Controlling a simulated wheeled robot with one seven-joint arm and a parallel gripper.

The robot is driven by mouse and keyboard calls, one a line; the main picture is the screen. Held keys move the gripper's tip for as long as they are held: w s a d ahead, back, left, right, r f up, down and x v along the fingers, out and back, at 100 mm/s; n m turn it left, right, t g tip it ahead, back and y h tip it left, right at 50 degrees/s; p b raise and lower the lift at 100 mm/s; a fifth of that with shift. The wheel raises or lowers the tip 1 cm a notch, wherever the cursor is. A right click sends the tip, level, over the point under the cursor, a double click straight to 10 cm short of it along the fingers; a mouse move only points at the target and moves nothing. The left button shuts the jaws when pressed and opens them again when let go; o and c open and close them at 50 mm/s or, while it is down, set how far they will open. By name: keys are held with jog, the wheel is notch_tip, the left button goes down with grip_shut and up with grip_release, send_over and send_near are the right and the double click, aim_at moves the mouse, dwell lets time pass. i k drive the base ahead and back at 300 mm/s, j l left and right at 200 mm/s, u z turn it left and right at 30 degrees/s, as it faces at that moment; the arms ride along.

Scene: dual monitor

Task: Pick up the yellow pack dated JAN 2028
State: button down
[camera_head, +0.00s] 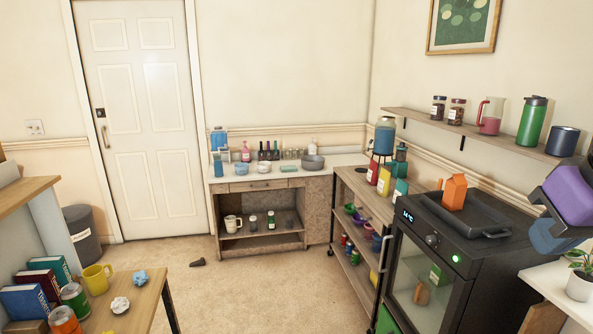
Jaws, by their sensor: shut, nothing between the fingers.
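A yellow pack (384,181) with a pale label stands on top of the wooden cart at centre right. It is in a row between a red pack (372,172) and a teal pack (400,191). Any date on its label is too small to read. A second small yellow item (375,277) shows low on the cart by the oven; I cannot tell what it is. No gripper fingers show in this view. Purple and blue parts at the right edge may belong to my arm.
The wooden cart (357,187) stands left of a black oven (436,265) with an orange carton (455,191) on top. A wall shelf (483,134) runs above. A desk with books and a yellow mug (96,279) is at left. Carpet (240,290) between is mostly clear.

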aim_at(384, 183)
jog(key=i+j+u, duration=0.1)
jog(key=i+u, duration=0.2)
jog(key=i, duration=0.4)
jog(key=i+j, duration=0.1)
jog(key=i, duration=0.7)
jog(key=i+j, duration=0.1)
jog(key=i, duration=0.75)
jog(key=i+z, duration=0.4)
jog(key=i+j+z, duration=0.2)
jog(key=z, duration=0.25)
jog(key=i+j+z, duration=0.55)
jog(key=z, duration=0.25)
jog(key=i+j+z, duration=0.25)
jog(key=j, duration=0.15)
jog(key=j+z, duration=0.25)
jog(key=j, duration=0.15)
jog(key=i+j+z, duration=0.1)
jog(key=j+z, duration=0.15)
jog(key=j, duration=0.25)
